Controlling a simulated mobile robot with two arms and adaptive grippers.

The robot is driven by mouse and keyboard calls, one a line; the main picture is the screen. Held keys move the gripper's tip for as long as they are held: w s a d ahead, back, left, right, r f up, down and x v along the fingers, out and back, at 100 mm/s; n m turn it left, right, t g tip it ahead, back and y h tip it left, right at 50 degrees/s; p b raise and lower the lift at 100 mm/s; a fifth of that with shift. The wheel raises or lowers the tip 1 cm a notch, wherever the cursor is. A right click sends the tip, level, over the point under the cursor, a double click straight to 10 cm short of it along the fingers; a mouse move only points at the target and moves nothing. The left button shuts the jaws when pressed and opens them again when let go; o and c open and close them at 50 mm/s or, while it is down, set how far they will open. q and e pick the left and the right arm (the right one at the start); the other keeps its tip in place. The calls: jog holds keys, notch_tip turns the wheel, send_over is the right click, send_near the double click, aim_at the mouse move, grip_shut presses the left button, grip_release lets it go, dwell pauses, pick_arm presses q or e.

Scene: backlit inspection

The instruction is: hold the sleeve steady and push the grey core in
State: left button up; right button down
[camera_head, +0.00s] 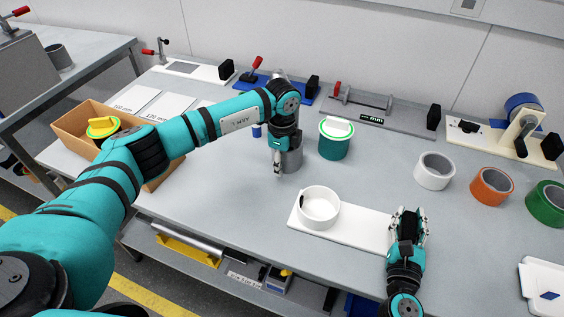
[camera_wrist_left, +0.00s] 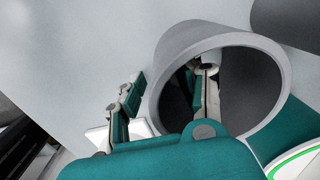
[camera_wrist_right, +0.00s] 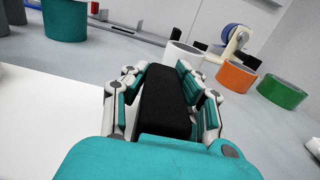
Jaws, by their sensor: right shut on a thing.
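The grey core (camera_head: 292,160) is a hollow grey cylinder standing on the bench. My left gripper (camera_head: 278,168) is down at it. In the left wrist view the core's rim (camera_wrist_left: 271,55) shows large, with one finger inside the opening and the other outside the wall, a gap visible. A white ring, apparently the sleeve (camera_head: 319,208), sits on a white plate (camera_head: 360,228), apart from the core. My right gripper (camera_head: 409,226) is shut on a black block (camera_wrist_right: 165,105) by the plate's right end. The block's lower part is hidden by the gripper.
A teal roll with a white and green top (camera_head: 334,140) stands just right of the core. White (camera_head: 434,171), orange (camera_head: 491,186) and green (camera_head: 547,204) rolls stand at the right. A cardboard box (camera_head: 75,125) is at the left. Fixtures line the back.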

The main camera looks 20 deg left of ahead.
pick_arm(q)
jog(key=shift+o, duration=0.2)
notch_tip(320, 180, up, 12)
jog(key=shift+f, duration=0.1)
notch_tip(320, 180, down, 9)
jog(key=shift+f, duration=0.1)
dwell(0.9)
jog(key=shift+c, duration=0.2)
grip_shut()
